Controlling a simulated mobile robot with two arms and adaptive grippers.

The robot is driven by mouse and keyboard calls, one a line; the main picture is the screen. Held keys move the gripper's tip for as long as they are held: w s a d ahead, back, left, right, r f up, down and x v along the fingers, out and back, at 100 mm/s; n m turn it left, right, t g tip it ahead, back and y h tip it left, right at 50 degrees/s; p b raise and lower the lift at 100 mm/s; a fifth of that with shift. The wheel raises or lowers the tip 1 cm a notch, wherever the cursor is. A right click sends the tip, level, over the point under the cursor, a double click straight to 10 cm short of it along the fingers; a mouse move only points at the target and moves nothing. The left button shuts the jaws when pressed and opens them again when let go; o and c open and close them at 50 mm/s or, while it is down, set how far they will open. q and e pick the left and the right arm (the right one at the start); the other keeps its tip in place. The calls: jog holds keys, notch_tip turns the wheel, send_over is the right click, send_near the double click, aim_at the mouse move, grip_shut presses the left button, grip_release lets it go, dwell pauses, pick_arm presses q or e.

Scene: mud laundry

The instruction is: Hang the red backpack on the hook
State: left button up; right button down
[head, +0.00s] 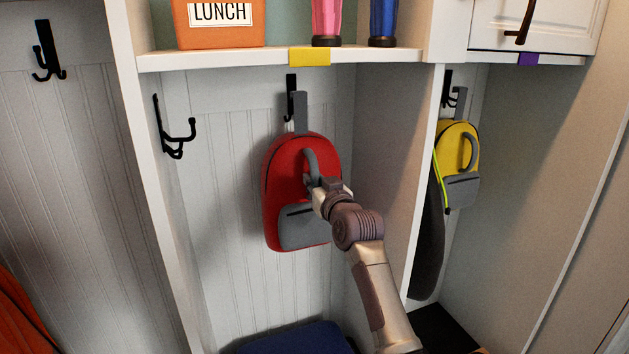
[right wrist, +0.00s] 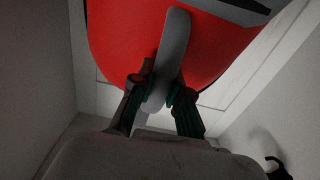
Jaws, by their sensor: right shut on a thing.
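The red backpack (head: 285,160) is upright in the middle cubby, close to the back panel. It has a grey front pocket (head: 303,228), a grey front handle (head: 309,160) and a grey top loop (head: 300,108). A black hook (head: 291,83) on the back panel is partly hidden behind the loop; I cannot tell whether the loop is over it. My right gripper (head: 322,189) is shut on the front handle. The right wrist view shows the fingers (right wrist: 156,90) around the grey handle (right wrist: 173,48), against the red backpack (right wrist: 120,40). My left gripper is not in view.
A shelf (head: 270,59) with a yellow tag (head: 309,57) is just above, bearing an orange lunch box (head: 219,28) and two bottles. Another hook (head: 172,130) juts from the cubby's left wall. A yellow backpack (head: 457,139) hangs at right, beyond a divider (head: 425,185).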

jog(key=shift+f, duration=0.15)
jog(key=c, duration=1.1)
grip_release()
jog(key=shift+o, duration=0.2)
jog(key=shift+f, duration=0.2)
jog(key=shift+s+d+p, duration=0.25)
jog(key=shift+s+p, duration=0.05)
jog(key=shift+s, duration=0.15)
jog(key=shift+p+v, duration=0.6)
jog(key=shift+v, duration=0.7)
jog(key=p+v, duration=0.3)
jog(key=v, duration=0.6)
jog(key=shift+s+f+p, duration=0.25)
jog(key=shift+f+p, duration=0.1)
jog(key=shift+f, duration=0.1)
